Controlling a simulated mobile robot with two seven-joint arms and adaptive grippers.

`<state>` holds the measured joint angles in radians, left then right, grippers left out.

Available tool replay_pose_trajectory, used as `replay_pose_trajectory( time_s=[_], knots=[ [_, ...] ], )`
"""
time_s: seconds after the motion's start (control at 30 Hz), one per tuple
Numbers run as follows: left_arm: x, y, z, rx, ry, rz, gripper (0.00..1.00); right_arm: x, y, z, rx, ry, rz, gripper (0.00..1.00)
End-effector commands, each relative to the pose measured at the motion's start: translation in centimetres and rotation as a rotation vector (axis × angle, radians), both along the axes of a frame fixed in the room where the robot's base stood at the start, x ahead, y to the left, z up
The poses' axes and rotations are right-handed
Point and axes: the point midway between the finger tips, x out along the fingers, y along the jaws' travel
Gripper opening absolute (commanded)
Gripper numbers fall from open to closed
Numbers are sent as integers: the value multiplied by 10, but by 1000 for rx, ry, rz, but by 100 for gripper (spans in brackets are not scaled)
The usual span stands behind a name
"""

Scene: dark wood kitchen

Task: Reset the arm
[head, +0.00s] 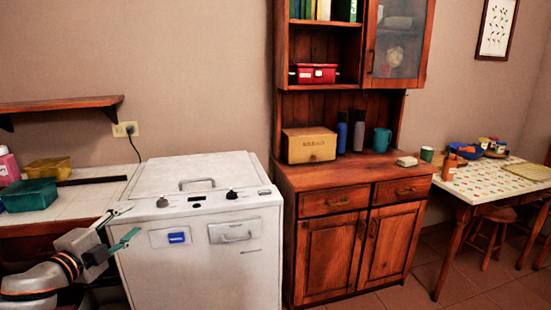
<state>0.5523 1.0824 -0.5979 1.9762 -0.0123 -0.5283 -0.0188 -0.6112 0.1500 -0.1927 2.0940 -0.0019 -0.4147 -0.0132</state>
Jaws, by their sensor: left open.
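My left arm comes in from the lower left. Its gripper (122,227) is open and empty, with its fingers apart, in front of the left front side of the white appliance (200,265). One finger is teal at its tip and overlaps the appliance's front edge in the picture. I cannot tell whether it touches. My right gripper is not in view.
A tiled counter (95,190) with a teal box (29,195) and a yellow box (47,170) is at left. A wooden cabinet (330,245) holds a bread box (308,145). A table (480,178) stands at right. Floor (390,297) shows in front of the cabinet.

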Motion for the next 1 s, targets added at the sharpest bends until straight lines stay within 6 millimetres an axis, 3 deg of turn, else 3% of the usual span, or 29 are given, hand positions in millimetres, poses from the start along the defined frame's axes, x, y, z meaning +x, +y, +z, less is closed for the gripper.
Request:
replay_pose_trajectory(
  time_s=[0.17, 0.37, 0.57, 0.7, 0.9, 1.0],
  knots=[
    [-24, -43, -62, -148, 104, -35, 42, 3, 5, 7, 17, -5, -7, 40],
    [-76, -95, -148, -381, 262, -37, 42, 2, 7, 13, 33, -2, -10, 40],
    [-150, -136, -226, -631, 427, 29, 42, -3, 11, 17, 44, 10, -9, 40],
    [-211, -155, -273, -798, 536, 118, 42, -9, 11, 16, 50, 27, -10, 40],
    [-299, -170, -324, -992, 662, 279, 42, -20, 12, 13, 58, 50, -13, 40],
    [-331, -173, -339, -1049, 701, 344, 42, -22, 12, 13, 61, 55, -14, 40]
  ],
)
